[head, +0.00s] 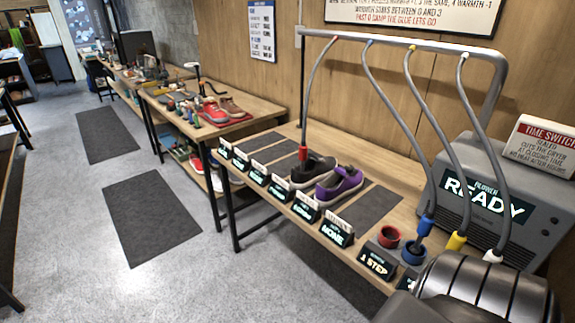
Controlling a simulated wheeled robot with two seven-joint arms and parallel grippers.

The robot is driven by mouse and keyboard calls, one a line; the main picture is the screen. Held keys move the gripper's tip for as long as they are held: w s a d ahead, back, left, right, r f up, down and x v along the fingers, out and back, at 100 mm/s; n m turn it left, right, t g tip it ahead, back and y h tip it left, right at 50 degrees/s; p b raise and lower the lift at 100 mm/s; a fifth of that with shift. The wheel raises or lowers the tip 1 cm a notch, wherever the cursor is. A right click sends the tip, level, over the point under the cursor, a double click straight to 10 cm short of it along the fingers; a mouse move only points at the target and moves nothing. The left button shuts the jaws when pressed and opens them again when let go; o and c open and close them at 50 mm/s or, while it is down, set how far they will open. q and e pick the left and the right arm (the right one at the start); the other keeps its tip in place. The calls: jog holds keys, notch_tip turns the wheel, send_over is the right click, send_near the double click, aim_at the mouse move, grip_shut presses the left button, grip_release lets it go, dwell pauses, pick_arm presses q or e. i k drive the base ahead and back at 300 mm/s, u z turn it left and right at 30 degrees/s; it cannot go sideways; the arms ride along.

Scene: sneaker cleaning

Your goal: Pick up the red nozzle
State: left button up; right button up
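The red nozzle (303,152) hangs at the end of the leftmost hose and points down at the opening of a dark grey shoe (309,171). I cannot tell how far it reaches into the shoe. A purple shoe (339,187) sits beside it to the right. A blue nozzle (425,227), a yellow nozzle (455,241) and a white nozzle (492,256) hang from the other hoses at the right. A dark, rounded arm part of mine fills the bottom right corner. Neither of my grippers shows.
A row of small signs (306,207) lines the bench's front edge. A red cup (389,237) and a blue cup (412,252) stand near the blower (490,195). A metal hose frame (400,44) arches above. Open floor with dark mats (150,215) lies left.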

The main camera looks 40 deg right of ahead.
aim_at(303, 157)
jog(key=z, duration=0.35)
jog(key=i, duration=0.75)
jog(key=z, duration=1)
jog(key=i, duration=0.5)
jog(key=z, duration=0.5)
